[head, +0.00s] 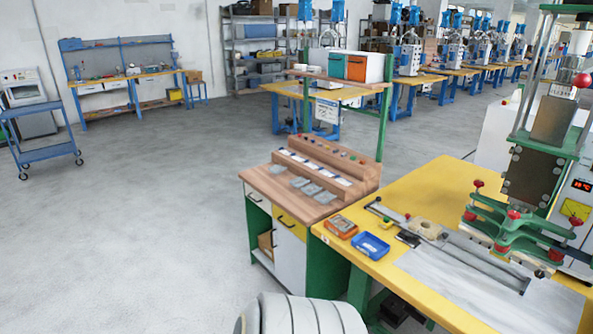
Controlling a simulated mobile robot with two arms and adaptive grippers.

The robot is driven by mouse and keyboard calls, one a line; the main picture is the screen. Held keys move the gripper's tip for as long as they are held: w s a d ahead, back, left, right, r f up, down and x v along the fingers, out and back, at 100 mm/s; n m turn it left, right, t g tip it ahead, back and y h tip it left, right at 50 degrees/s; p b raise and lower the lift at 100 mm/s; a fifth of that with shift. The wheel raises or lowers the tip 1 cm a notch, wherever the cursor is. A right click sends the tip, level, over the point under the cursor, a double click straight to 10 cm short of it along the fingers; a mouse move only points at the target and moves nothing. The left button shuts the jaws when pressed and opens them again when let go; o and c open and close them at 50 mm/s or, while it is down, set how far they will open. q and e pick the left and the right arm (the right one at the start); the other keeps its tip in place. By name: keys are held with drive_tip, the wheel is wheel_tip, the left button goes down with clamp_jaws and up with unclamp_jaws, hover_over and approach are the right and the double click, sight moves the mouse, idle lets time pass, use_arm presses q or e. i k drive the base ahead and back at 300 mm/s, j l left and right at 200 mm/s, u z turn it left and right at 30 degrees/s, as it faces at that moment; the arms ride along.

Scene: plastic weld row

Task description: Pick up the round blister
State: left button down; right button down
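Several flat grey, clear-looking pieces (312,189) lie in a row on the wooden top (262,180) of the bench with green legs. They look like blisters, but they are too small to tell which one is round. Neither of my grippers is in view. A pale grey, rounded part of my own arm shows at the bottom edge, below the bench.
A stepped wooden rack (325,165) stands at the back of the bench top. The adjoining yellow table (440,190) holds an orange tray (341,227), a blue tray (370,246) and a green press (515,225). The grey floor (150,230) at left is clear.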

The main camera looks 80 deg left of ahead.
sight(277, 169)
drive_tip(key=u, duration=2.9)
